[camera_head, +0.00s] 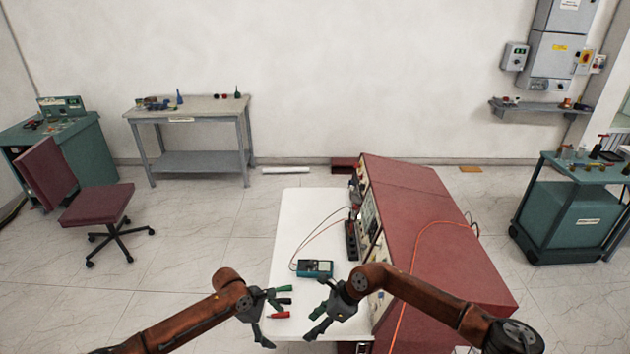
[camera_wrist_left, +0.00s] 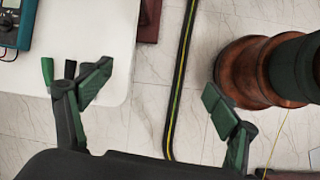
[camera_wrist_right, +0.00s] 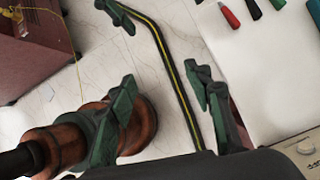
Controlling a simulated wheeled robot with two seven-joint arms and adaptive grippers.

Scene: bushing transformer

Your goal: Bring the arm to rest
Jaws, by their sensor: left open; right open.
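My left gripper (camera_head: 279,316) is open and empty over the front left of the white table (camera_head: 290,225). Its spread fingers also show in the left wrist view (camera_wrist_left: 155,92). My right gripper (camera_head: 315,309) is open and empty, facing the left one from the right, with its forearm in front of the red cabinet (camera_head: 430,250). Its fingers also show in the right wrist view (camera_wrist_right: 162,88). The two grippers are close together but apart. Both arms are bent inward low in the head view.
A teal multimeter (camera_head: 315,268) with leads lies on the table. A red-handled tool (camera_head: 279,315) lies near the left gripper, with green and black handles beside it. An orange cable (camera_head: 412,262) crosses the cabinet. A chair (camera_head: 97,205) and workbench (camera_head: 187,110) stand left; floor between is clear.

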